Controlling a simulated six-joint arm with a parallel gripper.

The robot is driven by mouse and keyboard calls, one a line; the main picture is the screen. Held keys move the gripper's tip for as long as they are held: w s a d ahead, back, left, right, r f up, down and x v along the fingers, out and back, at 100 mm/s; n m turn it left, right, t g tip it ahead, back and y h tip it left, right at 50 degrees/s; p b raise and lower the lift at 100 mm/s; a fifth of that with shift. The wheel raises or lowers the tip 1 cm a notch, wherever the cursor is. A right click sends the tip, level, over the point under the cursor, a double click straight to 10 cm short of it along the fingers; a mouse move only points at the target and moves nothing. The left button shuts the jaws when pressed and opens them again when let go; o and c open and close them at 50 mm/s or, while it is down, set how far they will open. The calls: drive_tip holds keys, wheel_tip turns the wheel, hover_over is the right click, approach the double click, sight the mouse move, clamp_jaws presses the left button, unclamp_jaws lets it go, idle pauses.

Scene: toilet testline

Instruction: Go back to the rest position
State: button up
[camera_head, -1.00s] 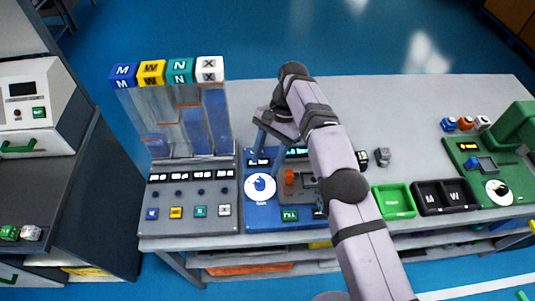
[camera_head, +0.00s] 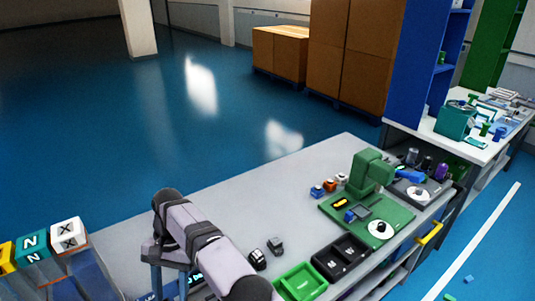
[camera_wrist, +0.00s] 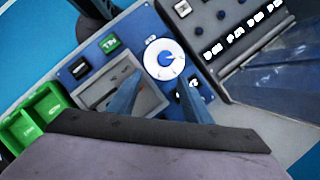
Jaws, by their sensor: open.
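My gripper (camera_head: 170,282) is at the lower left of the head view, its blue fingers pointing down at the near part of the bench. In the wrist view my gripper (camera_wrist: 160,88) has its two blue fingers apart with nothing between them. Below them is a blue station (camera_wrist: 205,88) with a white round dial (camera_wrist: 164,58), a green button (camera_wrist: 110,44) and a grey recessed panel. The fingers hide part of this panel; I cannot tell whether they touch it.
The dispenser's lettered blocks, including a white X block (camera_head: 69,235), stand left of my arm. Right of it are a green tray (camera_head: 301,283), a black tray (camera_head: 341,258), small dark blocks (camera_head: 275,246) and a green machine (camera_head: 368,175). The bench's back middle is clear.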

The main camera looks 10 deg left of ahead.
drive_tip(key=w+d+r+t, duration=0.2)
drive_tip(key=w+d+r, duration=0.2)
drive_tip(key=w+d, duration=0.7)
drive_tip(key=d+r, duration=0.2)
drive_tip(key=d, duration=1.3)
drive_tip(key=s+d+f+t, duration=0.2)
drive_tip(key=s+d+f, duration=0.1)
drive_tip(key=s+d, duration=1.4)
drive_tip(key=d, duration=0.4)
drive_tip(key=shift+s+f, duration=0.15)
drive_tip(key=shift+s, duration=0.2)
